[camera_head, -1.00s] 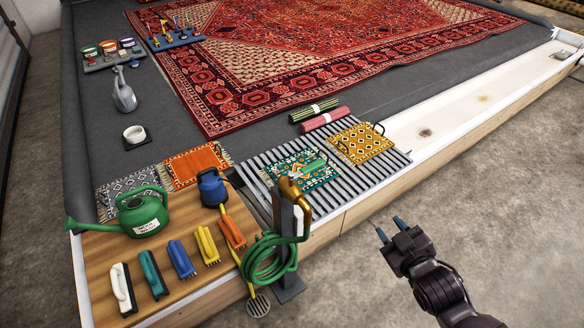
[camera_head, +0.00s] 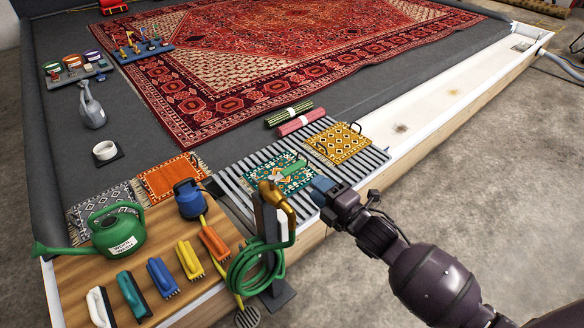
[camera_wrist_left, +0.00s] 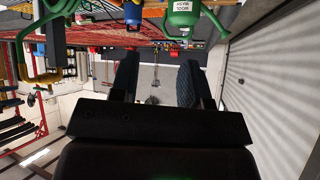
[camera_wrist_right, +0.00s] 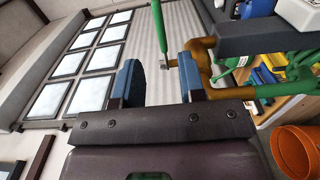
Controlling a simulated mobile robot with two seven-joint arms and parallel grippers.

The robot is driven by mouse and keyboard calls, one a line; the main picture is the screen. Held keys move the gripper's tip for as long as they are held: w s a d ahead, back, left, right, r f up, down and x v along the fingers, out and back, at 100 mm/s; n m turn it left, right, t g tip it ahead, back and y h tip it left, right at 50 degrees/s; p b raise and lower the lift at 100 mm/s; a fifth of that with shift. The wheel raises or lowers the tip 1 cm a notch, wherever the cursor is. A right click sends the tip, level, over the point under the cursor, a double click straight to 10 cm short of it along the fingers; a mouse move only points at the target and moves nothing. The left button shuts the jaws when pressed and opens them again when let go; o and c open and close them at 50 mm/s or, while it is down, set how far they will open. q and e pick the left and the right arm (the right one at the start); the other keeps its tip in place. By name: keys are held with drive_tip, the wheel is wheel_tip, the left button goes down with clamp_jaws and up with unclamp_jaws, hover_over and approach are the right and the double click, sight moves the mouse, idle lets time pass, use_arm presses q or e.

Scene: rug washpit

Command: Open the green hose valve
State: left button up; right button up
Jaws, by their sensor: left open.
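The brass tap (camera_head: 279,203) stands on a dark post at the front edge of the pit. Its green lever (camera_head: 294,167) sticks out to the upper right over the slatted grating. My right gripper (camera_head: 321,190) is just right of the tap, apart from the lever. In the right wrist view my right gripper (camera_wrist_right: 160,78) has its blue-padded fingers apart with nothing clearly held; the green lever (camera_wrist_right: 158,30) rises beyond them and the brass body (camera_wrist_right: 203,58) is beside the right finger. My left gripper (camera_wrist_left: 158,82) is open and empty in the left wrist view, outside the head view.
A coiled green hose (camera_head: 254,270) hangs on the tap's post. Small rugs lie on the grating (camera_head: 365,166).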

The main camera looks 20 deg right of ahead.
sight(296, 171)
drive_tip(key=b+x, duration=0.1)
drive_tip(key=x, duration=0.8)
drive_tip(key=shift+f, duration=0.15)
use_arm(q)
drive_tip(key=shift+f+b, duration=0.3)
drive_tip(key=shift+f, duration=0.6)
use_arm(e)
drive_tip(key=shift+w+a, duration=0.1)
drive_tip(key=shift+w, duration=0.15)
drive_tip(key=shift+c, duration=0.3)
clamp_jaws()
use_arm(q)
drive_tip(key=shift+s+a+f, duration=0.1)
drive_tip(key=shift+s, duration=0.35)
drive_tip(key=shift+g, duration=0.3)
